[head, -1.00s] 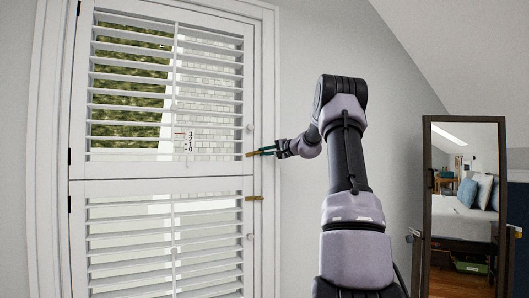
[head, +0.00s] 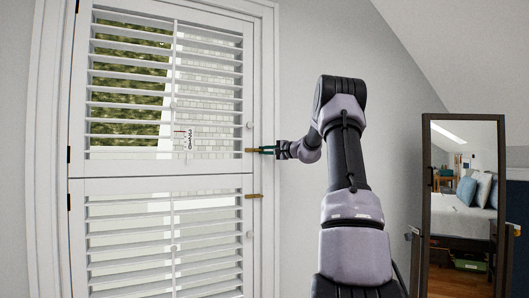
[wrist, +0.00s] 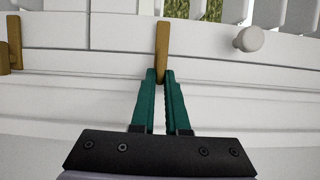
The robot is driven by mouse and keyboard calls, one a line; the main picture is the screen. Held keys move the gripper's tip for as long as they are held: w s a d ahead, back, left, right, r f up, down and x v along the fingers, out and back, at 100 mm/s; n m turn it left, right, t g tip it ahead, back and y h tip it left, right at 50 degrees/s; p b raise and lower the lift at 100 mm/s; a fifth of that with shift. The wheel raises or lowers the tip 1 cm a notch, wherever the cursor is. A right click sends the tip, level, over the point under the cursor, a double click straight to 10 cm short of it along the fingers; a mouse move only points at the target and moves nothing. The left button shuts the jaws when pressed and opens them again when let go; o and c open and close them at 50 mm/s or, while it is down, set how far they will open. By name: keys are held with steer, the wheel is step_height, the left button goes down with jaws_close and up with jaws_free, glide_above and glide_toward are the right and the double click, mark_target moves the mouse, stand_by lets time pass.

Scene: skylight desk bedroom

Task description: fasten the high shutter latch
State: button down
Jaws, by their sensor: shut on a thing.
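The high shutter latch (head: 251,150) is a small brass bar near the lower right corner of the upper shutter panel (head: 160,168). It lies about level, its left end over the panel's edge. In the wrist view, the latch (wrist: 162,45) points straight away from my gripper (wrist: 161,74). The green fingers are shut on the latch's near end, which they partly hide. In the head view, my gripper (head: 263,150) reaches in from the right. The upper shutter looks closed in its frame.
A lower brass latch (head: 254,196) lies level on the lower shutter (head: 160,186); it also shows in the wrist view (wrist: 14,43). A white knob (wrist: 248,39) sits close beside the high latch. A standing mirror (head: 427,200) is at the right.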

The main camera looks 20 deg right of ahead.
steer(key=c, duration=0.9)
jaws_free()
steer(key=v, duration=1)
steer(key=shift+s+d+f, duration=0.1)
steer(key=shift+s+d, duration=0.05)
steer(key=shift+s, duration=0.2)
